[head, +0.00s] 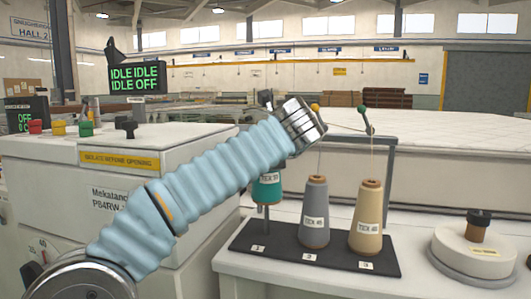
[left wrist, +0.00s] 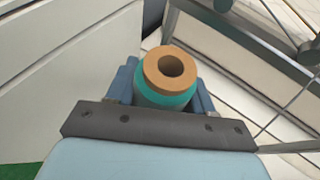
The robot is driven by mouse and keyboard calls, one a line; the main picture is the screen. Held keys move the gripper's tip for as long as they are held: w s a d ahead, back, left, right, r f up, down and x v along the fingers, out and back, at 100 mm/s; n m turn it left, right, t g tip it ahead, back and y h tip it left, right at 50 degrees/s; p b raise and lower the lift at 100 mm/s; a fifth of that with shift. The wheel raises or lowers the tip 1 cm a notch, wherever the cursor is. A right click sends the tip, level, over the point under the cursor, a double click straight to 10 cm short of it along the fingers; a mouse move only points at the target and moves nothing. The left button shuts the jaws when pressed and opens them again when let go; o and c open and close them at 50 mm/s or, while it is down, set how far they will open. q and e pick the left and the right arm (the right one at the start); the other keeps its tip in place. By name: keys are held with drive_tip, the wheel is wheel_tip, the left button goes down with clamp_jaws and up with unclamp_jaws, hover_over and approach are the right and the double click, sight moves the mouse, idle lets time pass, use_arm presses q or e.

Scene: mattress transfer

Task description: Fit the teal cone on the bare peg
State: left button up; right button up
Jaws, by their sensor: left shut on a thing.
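The teal cone (head: 267,192) shows below my left arm in the head view, raised above the front-left place of the black peg board (head: 330,257). A grey peg (head: 266,217) shows under the cone; whether its tip is inside the cone cannot be told. In the left wrist view the teal cone (left wrist: 150,82) stands between the two blue fingers of my left gripper (left wrist: 165,92), its brown holed top towards the camera. The left gripper is shut on it. In the head view my sleeved arm hides the fingers and the cone's top. My right gripper is not in view.
A grey cone (head: 314,215) and a tan cone (head: 367,218) stand on the board, right of the teal one. A thread guide frame (head: 386,165) rises behind them. A round white base (head: 480,250) stands right; a control cabinet (head: 120,165) stands left.

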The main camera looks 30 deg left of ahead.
sight(266, 189)
use_arm(q)
drive_tip(key=shift+f+b, duration=2.65)
drive_tip(key=shift+f, duration=1.6)
drive_tip(key=o, duration=1.3)
drive_tip(key=p+v, duration=0.1)
drive_tip(key=v, duration=1.3)
